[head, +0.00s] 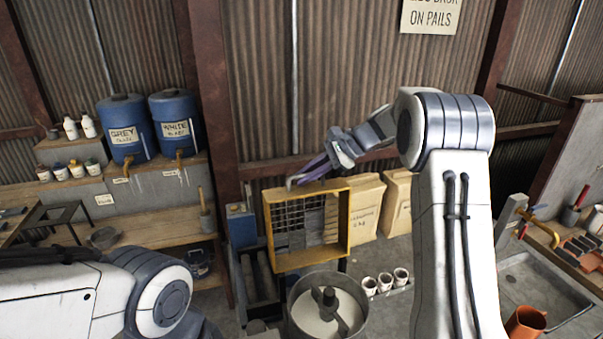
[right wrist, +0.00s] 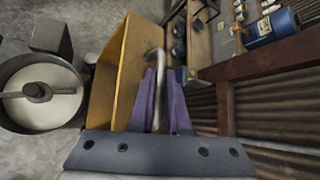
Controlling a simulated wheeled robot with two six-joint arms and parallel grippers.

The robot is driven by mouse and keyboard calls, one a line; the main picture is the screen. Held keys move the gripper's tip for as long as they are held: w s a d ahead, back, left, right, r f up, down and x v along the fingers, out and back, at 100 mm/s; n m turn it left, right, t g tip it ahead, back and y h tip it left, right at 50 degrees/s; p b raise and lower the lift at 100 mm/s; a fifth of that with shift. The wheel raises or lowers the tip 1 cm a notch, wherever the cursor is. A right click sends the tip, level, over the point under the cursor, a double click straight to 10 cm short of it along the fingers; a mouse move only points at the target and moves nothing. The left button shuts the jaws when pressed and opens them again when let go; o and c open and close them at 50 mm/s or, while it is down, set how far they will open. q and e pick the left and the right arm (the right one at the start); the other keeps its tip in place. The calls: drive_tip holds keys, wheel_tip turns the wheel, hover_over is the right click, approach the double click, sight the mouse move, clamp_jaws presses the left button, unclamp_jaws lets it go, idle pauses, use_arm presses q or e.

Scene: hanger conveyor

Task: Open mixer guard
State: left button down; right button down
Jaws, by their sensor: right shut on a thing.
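The mixer guard is a yellow frame (head: 310,260) with a dark wire mesh, standing roughly upright behind the mixer drum (head: 328,276). The round drum is uncovered, with pale contents and a dark paddle inside. In the right wrist view the yellow guard (right wrist: 114,62) is left of the fingers and the drum (right wrist: 38,120) is farther left. My right gripper (head: 308,172) is at the guard's top edge, its purple fingers (right wrist: 155,100) shut on a grey bent handle (right wrist: 153,62). My left arm shows at lower left; its gripper is out of view.
Paper sacks (head: 366,208) stand right behind the guard. White cups (head: 384,282) sit right of the drum. Blue barrels (head: 124,128) and small bottles stand on the left shelf. A basin and an orange jug (head: 525,322) are at lower right. A rust-brown post (head: 212,150) rises behind.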

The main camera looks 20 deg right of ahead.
drive_tip(key=shift+s, duration=0.1)
drive_tip(key=c, duration=0.9)
unclamp_jaws()
drive_tip(key=shift+d, duration=0.1)
drive_tip(key=shift+s+d+r+b, duration=0.1)
drive_tip(key=shift+d+r+b, duration=0.05)
drive_tip(key=shift+d+b, duration=0.15)
drive_tip(key=b+v, duration=0.3)
drive_tip(key=v, duration=0.5)
drive_tip(key=shift+d+r, duration=0.25)
drive_tip(key=shift+d, duration=0.05)
drive_tip(key=shift+s+d+r, duration=0.25)
drive_tip(key=shift+d+r, duration=0.05)
drive_tip(key=shift+r, duration=0.1)
